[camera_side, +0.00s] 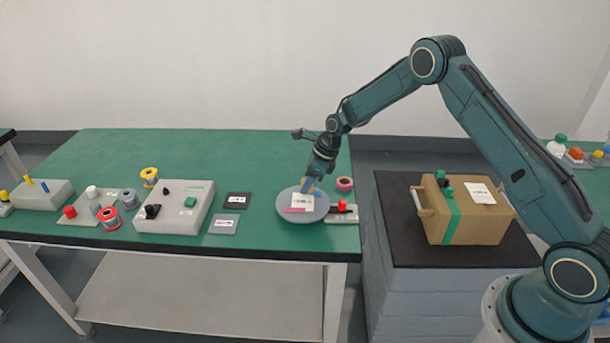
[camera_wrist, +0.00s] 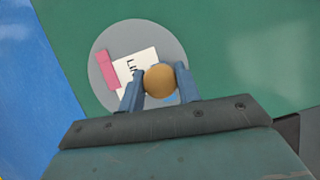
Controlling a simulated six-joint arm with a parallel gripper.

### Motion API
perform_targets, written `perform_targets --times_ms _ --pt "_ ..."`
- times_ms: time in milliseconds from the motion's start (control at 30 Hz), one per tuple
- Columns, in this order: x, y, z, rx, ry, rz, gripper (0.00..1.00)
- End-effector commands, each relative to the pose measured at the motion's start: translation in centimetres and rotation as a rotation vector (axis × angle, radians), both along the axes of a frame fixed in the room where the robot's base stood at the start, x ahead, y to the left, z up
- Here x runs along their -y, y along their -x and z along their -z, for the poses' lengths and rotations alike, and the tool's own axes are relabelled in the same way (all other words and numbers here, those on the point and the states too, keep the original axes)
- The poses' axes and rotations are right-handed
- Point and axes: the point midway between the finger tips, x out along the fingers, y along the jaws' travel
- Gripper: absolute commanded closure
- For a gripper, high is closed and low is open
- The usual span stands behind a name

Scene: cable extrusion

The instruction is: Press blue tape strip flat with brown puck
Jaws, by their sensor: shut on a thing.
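My gripper (camera_side: 312,185) is shut on the round brown puck (camera_wrist: 160,81), with one blue-grey finger on each side of it. The puck is over a round grey disc (camera_wrist: 166,40) on the green table; the disc also shows in the side view (camera_side: 283,207). A white printed label (camera_wrist: 131,67) lies on the disc, partly hidden by the puck and a finger. A pink strip (camera_wrist: 108,70) lies beside the label, left of the puck. I cannot tell whether the puck touches the label.
A pink ring roll (camera_side: 344,184) and a small block with a red knob (camera_side: 342,212) stand right of the disc. Two small cards (camera_side: 223,224) and a grey control box (camera_side: 183,219) are to its left. The table behind is clear.

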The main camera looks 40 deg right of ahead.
Motion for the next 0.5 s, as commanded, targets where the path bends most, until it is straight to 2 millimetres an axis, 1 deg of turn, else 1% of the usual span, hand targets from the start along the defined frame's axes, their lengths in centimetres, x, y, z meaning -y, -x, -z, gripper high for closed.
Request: perform_targets --times_ms 500 --pt "0.01 -0.02 0.43 0.001 0.001 0.000 0.85"
